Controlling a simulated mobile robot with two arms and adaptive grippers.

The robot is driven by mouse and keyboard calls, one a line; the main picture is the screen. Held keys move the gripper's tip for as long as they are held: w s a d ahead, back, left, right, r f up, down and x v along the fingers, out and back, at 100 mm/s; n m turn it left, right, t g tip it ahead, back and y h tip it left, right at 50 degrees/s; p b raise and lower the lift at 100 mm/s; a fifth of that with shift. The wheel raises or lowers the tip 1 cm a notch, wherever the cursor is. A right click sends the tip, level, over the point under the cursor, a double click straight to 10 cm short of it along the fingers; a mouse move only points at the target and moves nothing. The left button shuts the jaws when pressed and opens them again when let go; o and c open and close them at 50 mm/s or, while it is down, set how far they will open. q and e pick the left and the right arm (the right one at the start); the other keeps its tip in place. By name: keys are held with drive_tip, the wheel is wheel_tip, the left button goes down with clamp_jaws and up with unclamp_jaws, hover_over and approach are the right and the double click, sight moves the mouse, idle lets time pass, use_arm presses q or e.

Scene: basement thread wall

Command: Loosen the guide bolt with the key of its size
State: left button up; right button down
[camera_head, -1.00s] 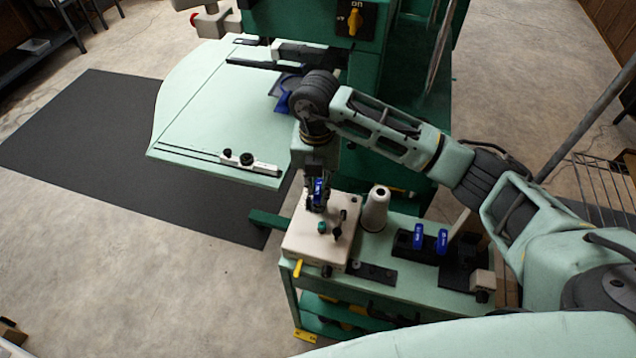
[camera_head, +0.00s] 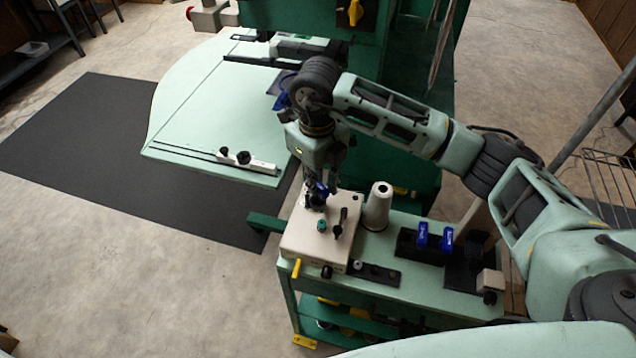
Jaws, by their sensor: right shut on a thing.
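My right gripper (camera_head: 320,190) points down over the far part of a cream block (camera_head: 302,243) on the green cart. It is shut on a blue-handled key, of which only a little blue shows between the dark fingers. The key's lower end is at a dark fitting on the block's top; I cannot tell how it sits on the guide bolt, which is hidden there. A teal knob (camera_head: 321,225) and a black fitting (camera_head: 338,231) stand nearer on the block. Two other blue-handled keys (camera_head: 422,234) (camera_head: 446,239) stand in a dark rack to the right. My left gripper is not in view.
A white cone (camera_head: 377,207) stands right of the block. A dark strip (camera_head: 377,273) lies in front of it on the cart (camera_head: 415,291). A pale green machine table (camera_head: 205,110) is behind left. Open floor lies at the left front.

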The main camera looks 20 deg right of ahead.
drive_tip(key=shift+n+b, duration=2.1)
drive_tip(key=shift+n, duration=0.2)
drive_tip(key=shift+w+n+b, duration=0.1)
drive_tip(key=shift+n+b, duration=1.95)
drive_tip(key=shift+n, duration=0.25)
drive_tip(key=c, duration=2)
unclamp_jaws()
drive_tip(key=o, duration=0.4)
drive_tip(key=shift+r, duration=0.1)
